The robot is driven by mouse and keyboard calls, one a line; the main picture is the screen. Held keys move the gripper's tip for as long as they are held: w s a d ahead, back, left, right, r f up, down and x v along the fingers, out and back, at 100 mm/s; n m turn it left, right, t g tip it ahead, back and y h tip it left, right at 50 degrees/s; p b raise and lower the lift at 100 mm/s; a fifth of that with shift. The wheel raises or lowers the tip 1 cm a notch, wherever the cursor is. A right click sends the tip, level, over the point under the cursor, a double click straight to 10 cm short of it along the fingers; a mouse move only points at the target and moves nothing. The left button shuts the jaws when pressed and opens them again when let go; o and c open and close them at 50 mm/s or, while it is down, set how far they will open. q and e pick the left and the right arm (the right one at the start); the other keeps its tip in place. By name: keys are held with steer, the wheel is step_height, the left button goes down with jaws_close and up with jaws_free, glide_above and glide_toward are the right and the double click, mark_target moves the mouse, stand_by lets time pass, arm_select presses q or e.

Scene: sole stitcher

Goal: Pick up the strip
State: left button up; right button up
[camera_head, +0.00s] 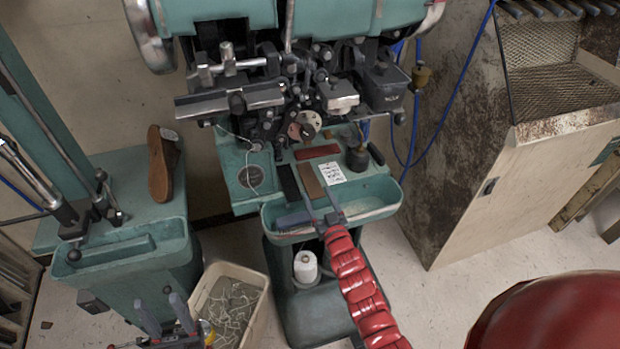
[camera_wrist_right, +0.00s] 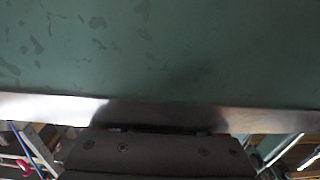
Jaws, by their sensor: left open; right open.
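Three strips lie on the green bed of the stitching machine: a black strip (camera_head: 288,184), a brown strip (camera_head: 310,181) beside it, and a reddish-brown strip (camera_head: 317,152) lying crosswise behind. I cannot tell which one the task means. My right gripper (camera_head: 319,200) is open at the bed's front edge, its fingers pointing at the brown strip. I cannot tell whether they touch it. My left gripper (camera_head: 164,312) is open and empty, low at the bottom left.
A white label (camera_head: 332,173) lies right of the brown strip, with a dark knob-topped pot (camera_head: 358,158) behind. The stitching head (camera_head: 290,90) hangs over the bed. A cream bin (camera_head: 258,275) stands near my left gripper.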

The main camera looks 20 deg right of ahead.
jaws_close()
stand_by(0.3)
